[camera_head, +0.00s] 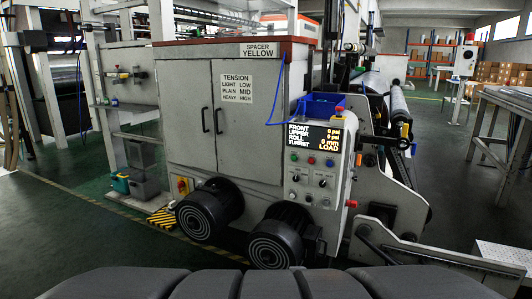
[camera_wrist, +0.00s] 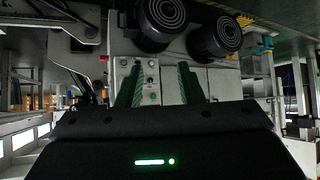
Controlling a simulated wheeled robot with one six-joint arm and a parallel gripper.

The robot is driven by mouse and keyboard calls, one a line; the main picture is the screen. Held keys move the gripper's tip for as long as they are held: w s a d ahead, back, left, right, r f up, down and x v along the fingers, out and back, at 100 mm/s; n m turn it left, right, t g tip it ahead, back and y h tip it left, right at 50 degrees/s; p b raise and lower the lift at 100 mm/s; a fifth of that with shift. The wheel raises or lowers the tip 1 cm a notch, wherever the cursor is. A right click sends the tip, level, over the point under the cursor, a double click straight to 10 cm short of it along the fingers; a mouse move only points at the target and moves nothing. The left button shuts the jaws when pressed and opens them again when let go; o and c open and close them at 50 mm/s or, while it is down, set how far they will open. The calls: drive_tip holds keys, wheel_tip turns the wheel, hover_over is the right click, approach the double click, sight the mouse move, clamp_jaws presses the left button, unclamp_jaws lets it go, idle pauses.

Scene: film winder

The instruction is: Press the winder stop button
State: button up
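The winder's control panel (camera_head: 314,172) is right of centre in the head view, below a lit display (camera_head: 314,138) reading FRONT, UPPER, ROLL, TURRET. Under the display are a green button (camera_head: 294,157), a red button (camera_head: 312,160) and a blue one (camera_head: 330,162). Dark knobs sit lower. Labels are too small to read, so I cannot tell which is the stop button. The wrist view is upside down; the panel (camera_wrist: 150,72) shows partly between the fingers. My gripper (camera_wrist: 160,82) is open and empty, facing the panel and apparently apart from it. It does not show in the head view.
Two black ridged motors (camera_head: 210,208) stick out low, left of the panel. A grey cabinet (camera_head: 232,105) is behind them. A blue tray (camera_head: 320,104) sits above the display. A metal table (camera_head: 505,110) stands at the right. Green floor is open at right centre.

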clamp_jaws()
idle(1.2)
